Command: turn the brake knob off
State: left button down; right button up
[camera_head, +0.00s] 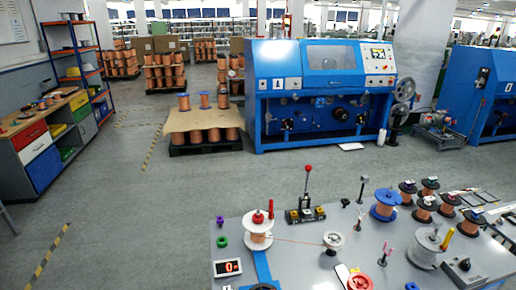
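A grey table (310,255) fills the lower right of the head view. A dark grey box with a round black knob (463,264) sits at its right side; this may be the brake knob, but I cannot tell for sure. The knob's setting is too small to read. A red round part (360,282) lies at the front edge of the view, partly cut off. A white-flanged copper spool (257,230) with a red top stands at the left, and a thin wire runs from it to a small white pulley (333,240). Neither gripper is in view.
A digital display (227,267) stands at the table's left edge. A lever with a red ball (308,170) rises at the back edge. A blue spool (384,204), a large grey spool (427,247) and several small copper spools crowd the right. Open floor (130,220) lies left.

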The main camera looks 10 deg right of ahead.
aim_at(465, 266)
jog(key=z, duration=2.15)
jog(key=u, duration=0.65)
jog(key=i+l+u, duration=0.1)
jog(key=u, duration=0.35)
jog(key=l+u, duration=0.25)
jog(key=u, duration=0.2)
jog(key=l+u, duration=0.25)
jog(key=u, duration=0.2)
jog(key=l+u, duration=0.35)
jog(key=l, duration=0.15)
jog(key=k+l+u, duration=0.15)
jog(key=l+u, duration=0.2)
jog(key=k+l+u, duration=0.15)
jog(key=l, duration=0.25)
jog(key=k+l+u, duration=0.15)
jog(key=l, duration=0.2)
jog(key=k+l+u, duration=0.1)
jog(key=l, duration=0.25)
jog(key=k+l, duration=0.15)
jog(key=l, duration=0.2)
jog(key=k+l, duration=0.15)
jog(key=l, duration=0.15)
jog(key=k+l+u, duration=0.1)
jog(key=l, duration=0.25)
jog(key=k, duration=0.05)
